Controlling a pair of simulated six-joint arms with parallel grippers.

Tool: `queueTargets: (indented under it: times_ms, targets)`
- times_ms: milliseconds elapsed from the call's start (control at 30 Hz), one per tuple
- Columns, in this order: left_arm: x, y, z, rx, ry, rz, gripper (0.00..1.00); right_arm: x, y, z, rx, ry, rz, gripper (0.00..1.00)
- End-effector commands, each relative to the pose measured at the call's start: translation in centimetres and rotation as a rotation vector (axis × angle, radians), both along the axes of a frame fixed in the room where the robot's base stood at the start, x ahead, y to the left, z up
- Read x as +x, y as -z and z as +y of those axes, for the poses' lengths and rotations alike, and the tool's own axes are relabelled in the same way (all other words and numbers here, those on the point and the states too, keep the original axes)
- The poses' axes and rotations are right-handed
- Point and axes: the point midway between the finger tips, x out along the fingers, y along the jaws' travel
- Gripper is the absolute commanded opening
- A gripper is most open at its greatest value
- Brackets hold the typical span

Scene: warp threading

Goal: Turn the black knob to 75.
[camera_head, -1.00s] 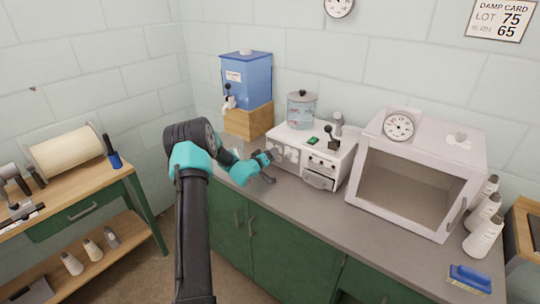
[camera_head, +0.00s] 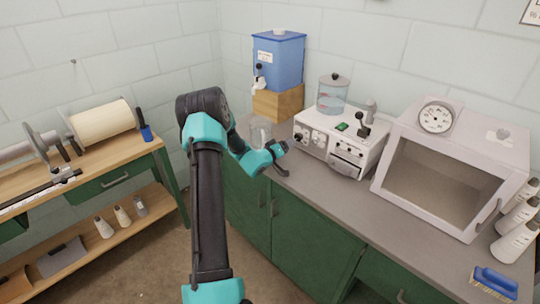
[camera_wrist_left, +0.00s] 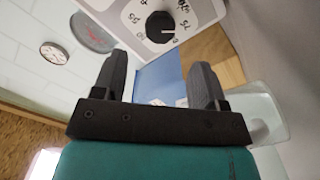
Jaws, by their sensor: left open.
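The white machine (camera_head: 345,137) stands on the grey counter, with dials on its front left part in the head view. My left gripper (camera_head: 283,158) is open and empty in front of the machine, apart from the dials. In the left wrist view its fingers (camera_wrist_left: 157,75) are spread, with the knob beyond the tips. My right gripper is not in view.
A clear glass vessel (camera_head: 261,131) stands on the counter behind my left gripper. A blue water tank (camera_head: 278,58) sits on a wooden block (camera_head: 278,102). A white open-fronted cabinet (camera_head: 455,140) with a gauge stands right of the machine.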

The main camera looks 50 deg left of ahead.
Motion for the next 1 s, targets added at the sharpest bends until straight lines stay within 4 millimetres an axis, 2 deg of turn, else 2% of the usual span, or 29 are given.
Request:
queueTargets:
  times_ms: [300, 500, 667, 1000]
  targets:
    - [-6.2, 0.0, -0.8, 0.000, -0.001, 0.001, 0.66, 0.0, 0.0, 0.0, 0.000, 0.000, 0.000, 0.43]
    - [-8.8, 0.0, -1.2, 0.000, -0.001, 0.000, 0.66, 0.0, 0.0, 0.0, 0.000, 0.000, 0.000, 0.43]
    - [-9.5, 0.0, -1.4, 0.000, 0.001, 0.001, 0.66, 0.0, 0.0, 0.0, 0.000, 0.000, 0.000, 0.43]
    - [-9.6, 0.0, -1.3, -0.006, 0.001, -0.001, 0.66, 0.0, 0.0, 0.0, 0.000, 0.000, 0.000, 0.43]
